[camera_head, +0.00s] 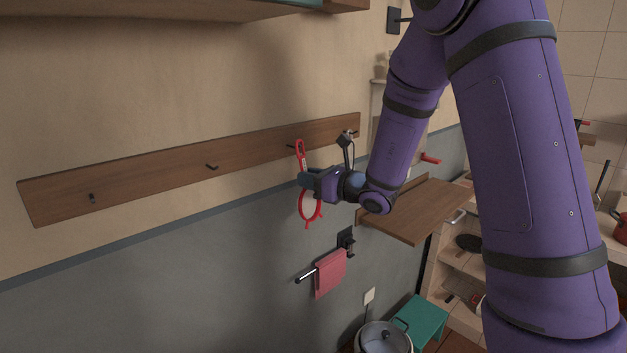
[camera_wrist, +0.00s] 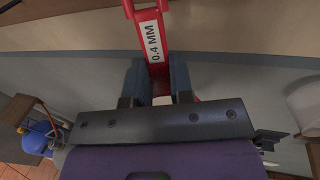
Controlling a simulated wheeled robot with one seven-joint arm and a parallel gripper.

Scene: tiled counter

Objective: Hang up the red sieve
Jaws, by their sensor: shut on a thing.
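The red sieve (camera_head: 301,155) is upright in front of the wooden hook rail (camera_head: 150,177), its handle up and its round rim below. My gripper (camera_head: 308,181) is shut on the sieve between handle and rim. In the wrist view the red handle (camera_wrist: 146,15) with a "0.4 MM" label rises from between my fingers (camera_wrist: 158,80). The handle's upper end is beside a dark hook (camera_head: 290,147) on the rail; I cannot tell whether it is on the hook. Two more hooks, a middle one (camera_head: 211,167) and a left one (camera_head: 92,197), are empty.
A pink towel (camera_head: 330,273) hangs on a bar below my gripper. A wooden shelf (camera_head: 425,208) juts from the wall to the right. A lidded pot (camera_head: 383,338) and a green stool (camera_head: 420,318) stand low down.

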